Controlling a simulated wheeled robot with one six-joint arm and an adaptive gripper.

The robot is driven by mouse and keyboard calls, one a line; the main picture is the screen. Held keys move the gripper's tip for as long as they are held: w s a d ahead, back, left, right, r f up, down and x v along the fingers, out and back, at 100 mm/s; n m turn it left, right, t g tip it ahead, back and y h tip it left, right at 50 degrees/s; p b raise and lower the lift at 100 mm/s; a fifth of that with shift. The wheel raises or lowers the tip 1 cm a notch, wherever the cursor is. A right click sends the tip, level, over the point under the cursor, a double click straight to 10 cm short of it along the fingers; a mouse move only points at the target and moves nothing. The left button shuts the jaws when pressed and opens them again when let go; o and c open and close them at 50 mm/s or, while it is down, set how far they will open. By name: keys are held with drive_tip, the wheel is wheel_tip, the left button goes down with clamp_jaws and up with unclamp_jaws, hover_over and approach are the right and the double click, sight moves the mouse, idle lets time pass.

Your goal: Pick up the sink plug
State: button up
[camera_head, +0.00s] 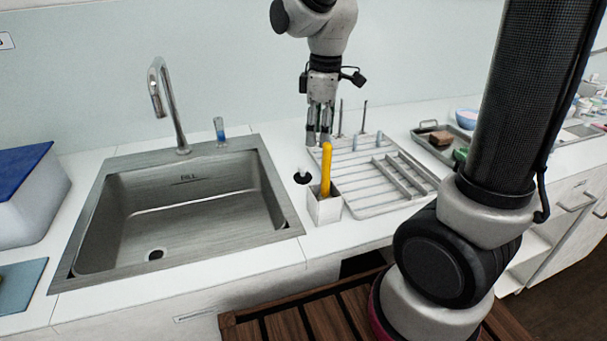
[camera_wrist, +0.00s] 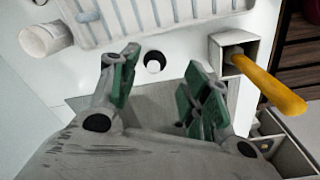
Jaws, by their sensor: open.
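The sink plug (camera_head: 302,178), a small black disc with a pale top, lies on the white counter between the sink's right rim and the drying rack. In the wrist view the plug (camera_wrist: 154,66) shows just beyond the gap between the fingertips. My gripper (camera_head: 319,138) points down above the counter, behind and to the right of the plug in the head view. In the wrist view my gripper (camera_wrist: 163,68) has its green-padded fingers apart with nothing between them. The steel sink (camera_head: 185,210) has its drain hole uncovered.
A square holder (camera_head: 325,208) with a yellow-handled tool (camera_wrist: 270,86) stands close to the plug. A white ridged rack (camera_head: 372,201) lies to the right. A white cylinder (camera_wrist: 45,40) lies near the rack. The tap (camera_head: 168,105) rises behind the sink.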

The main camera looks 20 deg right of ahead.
sight(303, 167)
drive_tip(key=w+a+f+n, duration=0.1)
drive_tip(key=f, duration=0.1)
drive_tip(key=w+a+f+n, duration=0.1)
drive_tip(key=a+f, duration=0.1)
drive_tip(key=shift+w+a+g, duration=0.2)
drive_tip(key=shift+g, duration=0.2)
drive_tip(key=f, duration=0.7)
drive_tip(key=shift+w+d+f, duration=0.1)
drive_tip(key=shift+w, duration=0.1)
clamp_jaws()
